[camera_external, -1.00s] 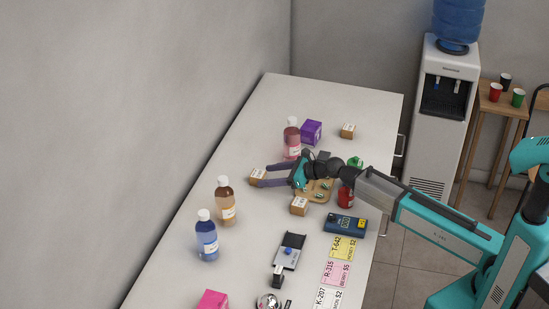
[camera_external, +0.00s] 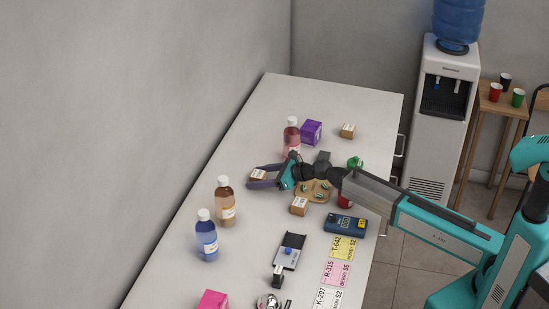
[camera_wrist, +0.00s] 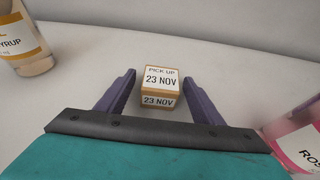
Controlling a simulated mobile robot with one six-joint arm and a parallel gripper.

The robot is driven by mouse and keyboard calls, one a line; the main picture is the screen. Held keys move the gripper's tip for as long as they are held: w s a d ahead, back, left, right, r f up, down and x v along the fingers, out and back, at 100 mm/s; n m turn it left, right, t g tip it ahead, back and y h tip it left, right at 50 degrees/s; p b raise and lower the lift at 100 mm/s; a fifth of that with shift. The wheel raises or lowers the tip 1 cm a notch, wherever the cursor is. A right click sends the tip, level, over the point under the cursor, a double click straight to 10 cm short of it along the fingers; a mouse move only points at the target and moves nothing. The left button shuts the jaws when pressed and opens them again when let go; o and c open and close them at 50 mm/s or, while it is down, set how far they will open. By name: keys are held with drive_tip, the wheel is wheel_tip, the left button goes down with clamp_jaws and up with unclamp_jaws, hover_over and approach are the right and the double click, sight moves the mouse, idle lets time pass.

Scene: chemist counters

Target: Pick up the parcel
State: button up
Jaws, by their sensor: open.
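The parcel (camera_wrist: 160,83) is a small brown box with a white label reading "PICK UP 23 NOV". In the wrist view it sits on the counter between the tips of my gripper (camera_wrist: 160,97), with a gap on each side. In the external view the parcel (camera_external: 258,174) lies near the wall side of the counter, and the open purple fingers of my gripper (camera_external: 252,176) reach to either side of it. Two similar small boxes stand elsewhere: one (camera_external: 299,206) nearer the front and one (camera_external: 348,131) at the far end.
A pink-red bottle (camera_external: 291,138) and a purple box (camera_external: 311,132) stand behind my gripper. A brown syrup bottle (camera_external: 225,203) and a blue bottle (camera_external: 206,236) stand nearer the camera. A wooden tray (camera_external: 322,196) lies under my wrist. Bare counter surrounds the parcel.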

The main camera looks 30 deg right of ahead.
sight(259, 174)
drive_tip(key=shift+c, duration=0.4)
drive_tip(key=c, duration=1.1)
drive_tip(key=shift+r, duration=0.1)
drive_tip(key=shift+r, duration=1.6)
drive_tip(key=s+d, duration=0.2)
drive_tip(key=s, duration=0.2)
drive_tip(key=s+d+r, duration=0.1)
drive_tip(key=s+d, duration=0.1)
drive_tip(key=s, duration=0.3)
drive_tip(key=s+d+b, duration=0.1)
drive_tip(key=s+d, duration=0.2)
drive_tip(key=s, duration=0.2)
drive_tip(key=shift+s+r, duration=0.2)
drive_tip(key=shift+r, duration=0.1)
